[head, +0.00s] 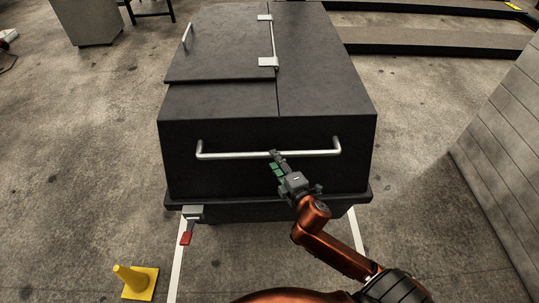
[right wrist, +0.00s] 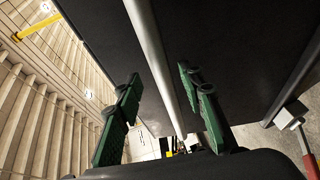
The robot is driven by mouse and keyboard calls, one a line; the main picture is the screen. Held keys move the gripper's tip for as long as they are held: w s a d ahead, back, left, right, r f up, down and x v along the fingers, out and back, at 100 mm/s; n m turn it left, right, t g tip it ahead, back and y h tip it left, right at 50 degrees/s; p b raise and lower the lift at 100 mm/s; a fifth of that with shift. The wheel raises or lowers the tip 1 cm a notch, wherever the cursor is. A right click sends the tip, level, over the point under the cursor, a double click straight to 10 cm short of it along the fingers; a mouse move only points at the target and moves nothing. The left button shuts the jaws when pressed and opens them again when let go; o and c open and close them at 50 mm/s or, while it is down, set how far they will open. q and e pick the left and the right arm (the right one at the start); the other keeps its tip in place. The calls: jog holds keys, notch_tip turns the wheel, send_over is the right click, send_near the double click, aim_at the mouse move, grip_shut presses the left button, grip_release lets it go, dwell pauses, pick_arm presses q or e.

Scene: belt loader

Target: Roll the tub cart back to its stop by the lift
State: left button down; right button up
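The tub cart (head: 210,122) is a large dark box with a flat lid, standing in the middle of the head view. A silver push handle (head: 322,153) runs across its near face. A red-tipped lever (head: 186,238) hangs at its lower left corner. My right gripper (head: 276,158) is at the middle of the handle. In the right wrist view the handle bar (right wrist: 152,45) passes between the two green fingers of the right gripper (right wrist: 160,80), with gaps on both sides. The gripper is open. My left gripper is out of view. I cannot make out the stop or the lift.
A yellow cone (head: 135,280) stands on the floor at the lower left. A pale block wall (head: 500,150) rises on the right. Dark low frames (head: 430,38) lie at the back right. A grey box (head: 88,22) stands at the back left. White floor lines flank the cart's near end.

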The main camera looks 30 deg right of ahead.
jog(key=x, duration=0.5)
jog(key=shift+s+f+b, duration=0.1)
jog(key=shift+b, duration=0.3)
grip_shut()
dwell(0.4)
